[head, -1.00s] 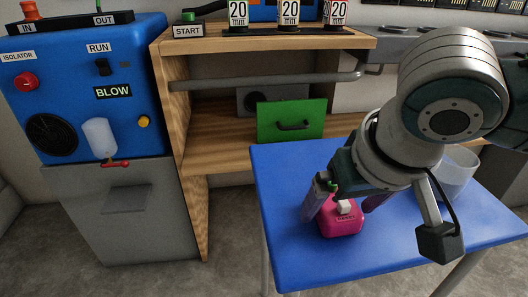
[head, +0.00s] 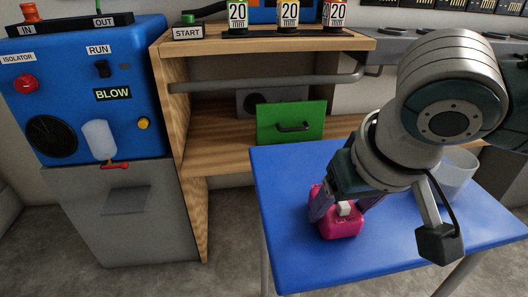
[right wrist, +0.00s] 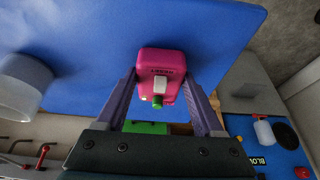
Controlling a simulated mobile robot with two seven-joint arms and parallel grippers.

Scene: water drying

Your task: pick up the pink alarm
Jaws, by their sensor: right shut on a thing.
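The pink alarm (head: 341,224) is on the blue table (head: 285,190) near its left side, with a white part on top. It also shows in the right wrist view (right wrist: 162,66), with a small green tip on its white part. My right gripper (head: 338,207) is shut on the alarm, with its two purple fingers against opposite sides. In the right wrist view the fingers flank the alarm. I cannot tell whether the alarm touches the table. My left gripper is not in view.
A translucent container (head: 457,172) stands on the table behind my right arm. A wooden shelf unit (head: 215,140) with a green panel (head: 290,122) is behind the table. A blue machine (head: 85,90) stands at the left. The table's front is clear.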

